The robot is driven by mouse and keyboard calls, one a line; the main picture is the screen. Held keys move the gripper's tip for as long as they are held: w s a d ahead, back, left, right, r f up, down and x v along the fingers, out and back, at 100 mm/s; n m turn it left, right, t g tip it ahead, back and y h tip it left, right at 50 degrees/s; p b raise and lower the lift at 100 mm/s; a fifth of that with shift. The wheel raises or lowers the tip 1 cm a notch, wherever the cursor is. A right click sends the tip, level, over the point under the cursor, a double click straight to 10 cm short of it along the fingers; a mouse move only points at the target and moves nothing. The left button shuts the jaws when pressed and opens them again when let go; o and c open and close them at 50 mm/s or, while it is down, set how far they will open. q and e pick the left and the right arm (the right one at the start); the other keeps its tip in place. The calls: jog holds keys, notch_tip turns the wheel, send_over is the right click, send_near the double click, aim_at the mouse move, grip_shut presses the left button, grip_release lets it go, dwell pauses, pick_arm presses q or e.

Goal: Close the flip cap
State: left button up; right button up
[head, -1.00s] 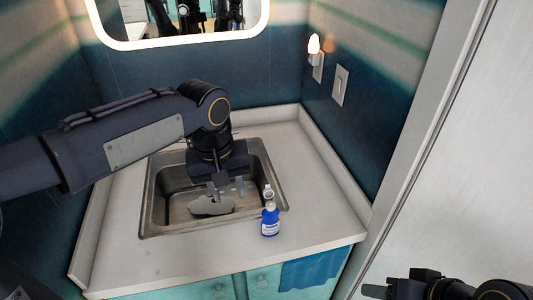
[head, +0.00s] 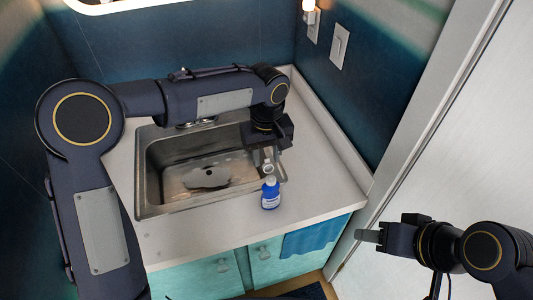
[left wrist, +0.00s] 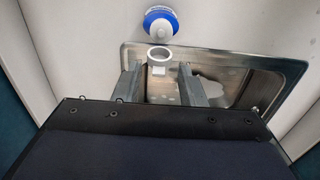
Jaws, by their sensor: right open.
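A blue bottle (head: 271,196) with a white label stands upright on the counter at the right front corner of the sink. Its white ring-shaped flip cap (head: 268,169) stands open on the bottle's sink side. The left wrist view shows the bottle (left wrist: 160,21) from above, with the cap (left wrist: 159,55) beside it. My left gripper (head: 264,156) hangs at the sink's right edge, behind the bottle. Its fingers (left wrist: 159,70) are apart and empty, with the cap just ahead of the gap between them. My right gripper (head: 367,236) is open, away from the bottle at the lower right.
The steel sink (head: 160,200) opens left of the bottle, with the faucet partly hidden behind my left arm. The white counter (head: 225,222) is clear in front. A blue towel (head: 316,237) hangs on the cabinet front. A door frame (head: 425,100) rises at the right.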

pick_arm(q)
jog(key=shift+f, duration=0.15)
grip_shut()
jog(key=shift+s, duration=0.1)
